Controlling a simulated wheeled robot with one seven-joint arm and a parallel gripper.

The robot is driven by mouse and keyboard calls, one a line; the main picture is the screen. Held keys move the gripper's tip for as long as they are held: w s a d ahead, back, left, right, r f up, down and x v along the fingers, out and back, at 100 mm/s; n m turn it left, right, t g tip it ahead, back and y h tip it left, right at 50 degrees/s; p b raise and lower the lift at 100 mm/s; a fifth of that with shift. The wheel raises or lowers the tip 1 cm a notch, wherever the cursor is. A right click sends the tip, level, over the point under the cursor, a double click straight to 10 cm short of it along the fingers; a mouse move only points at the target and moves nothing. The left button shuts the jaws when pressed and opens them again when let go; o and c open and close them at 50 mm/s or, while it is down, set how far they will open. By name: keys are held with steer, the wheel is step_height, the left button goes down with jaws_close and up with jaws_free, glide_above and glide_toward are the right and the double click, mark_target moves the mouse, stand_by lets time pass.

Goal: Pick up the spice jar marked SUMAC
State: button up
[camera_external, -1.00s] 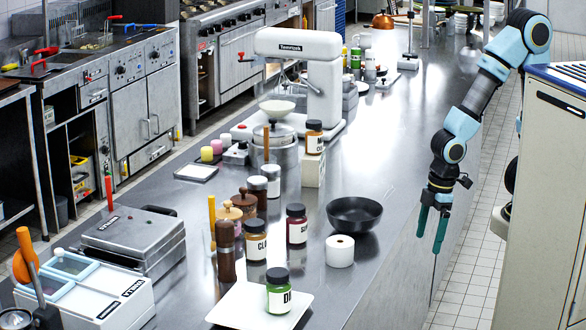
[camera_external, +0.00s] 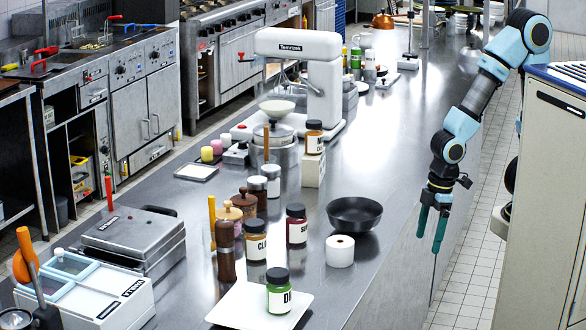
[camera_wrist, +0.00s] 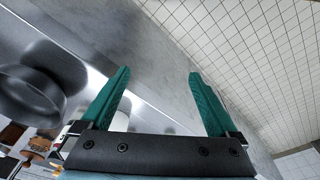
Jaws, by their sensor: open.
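I cannot read SUMAC on any jar. A dark-lidded jar with dark red contents (camera_external: 297,228) stands upright mid-counter, its label too small to read. My gripper (camera_external: 428,245) hangs open and empty at the counter's right edge, apart from all jars. In the wrist view its fingers (camera_wrist: 158,73) are spread with nothing between them.
The bowl also shows in the wrist view (camera_wrist: 35,95). A brown pepper mill (camera_external: 226,258) stands left of the CLO jar. The white board (camera_external: 235,307) is at the front.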

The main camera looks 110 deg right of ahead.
steer(key=n+t+y+b, duration=0.1)
steer(key=n+t+b, duration=0.15)
steer(key=t, duration=0.95)
glide_toward(296, 207)
steer(key=shift+y, duration=0.3)
steer(key=shift+d+f+p+x, duration=0.15)
steer(key=shift+p+x, duration=0.3)
steer(key=shift+x, duration=1.25)
steer(key=shift+d+f+p+x, duration=0.15)
steer(key=shift+p+x, duration=0.35)
steer(key=shift+x, duration=1.25)
steer(key=shift+d+f+p+x, duration=0.1)
steer(key=shift+f+p+x, duration=0.25)
steer(key=shift+x, duration=1.35)
steer(key=shift+s+r, duration=0.1)
steer(key=shift+s, duration=0.1)
jaws_close()
